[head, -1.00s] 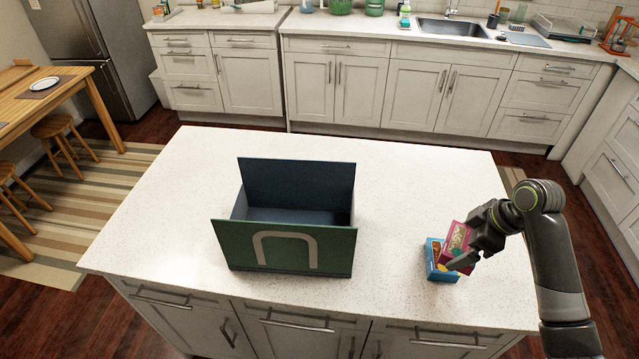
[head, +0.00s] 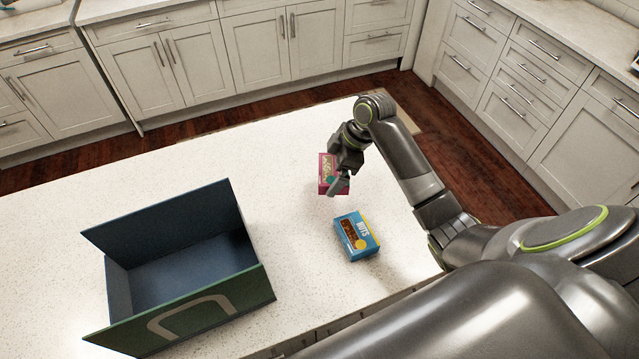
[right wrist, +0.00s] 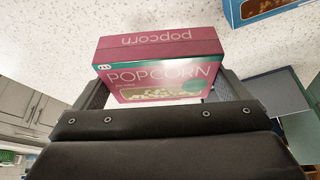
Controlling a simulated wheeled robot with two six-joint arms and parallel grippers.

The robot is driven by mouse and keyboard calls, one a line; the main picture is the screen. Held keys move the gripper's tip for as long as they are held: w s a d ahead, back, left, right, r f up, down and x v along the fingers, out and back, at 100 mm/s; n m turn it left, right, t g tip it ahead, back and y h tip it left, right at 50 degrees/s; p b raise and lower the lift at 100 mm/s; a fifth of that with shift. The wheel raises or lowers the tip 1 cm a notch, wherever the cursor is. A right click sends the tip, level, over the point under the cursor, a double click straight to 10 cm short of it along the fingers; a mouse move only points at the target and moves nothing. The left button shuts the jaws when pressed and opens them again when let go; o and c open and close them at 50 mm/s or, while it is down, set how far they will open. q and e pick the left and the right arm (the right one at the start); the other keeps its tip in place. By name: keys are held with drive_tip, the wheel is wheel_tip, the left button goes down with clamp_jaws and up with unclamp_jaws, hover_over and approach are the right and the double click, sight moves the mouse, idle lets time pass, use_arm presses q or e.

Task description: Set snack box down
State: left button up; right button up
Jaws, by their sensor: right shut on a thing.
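A pink popcorn box (head: 325,172) is held in my right gripper (head: 342,178), over the white counter behind the nuts box. In the right wrist view the popcorn box (right wrist: 158,68) sits between the fingers, its lettered front facing the camera. I cannot tell whether it touches the counter. A blue nuts box (head: 357,236) lies on the counter, apart from the popcorn box; its corner also shows in the right wrist view (right wrist: 262,8). My left gripper is not in view.
A large open green-and-navy box (head: 190,262) stands on the counter (head: 300,270) at the left. The counter between it and the two snack boxes is clear. White cabinets (head: 280,40) stand behind, across a dark wood floor.

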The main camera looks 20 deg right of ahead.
sight(333, 180)
wheel_tip(333, 180, down, 4)
drive_tip(key=shift+w+f+p, duration=0.1)
drive_tip(key=shift+f+p, duration=0.1)
drive_tip(key=shift+p, duration=0.25)
wheel_tip(333, 180, down, 2)
drive_tip(key=shift+f, duration=0.3)
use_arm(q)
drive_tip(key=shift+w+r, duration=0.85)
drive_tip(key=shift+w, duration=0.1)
use_arm(e)
drive_tip(key=shift+f, duration=0.2)
drive_tip(key=o, duration=0.6)
drive_tip(key=shift+o, duration=0.2)
drive_tip(key=shift+r, duration=0.1)
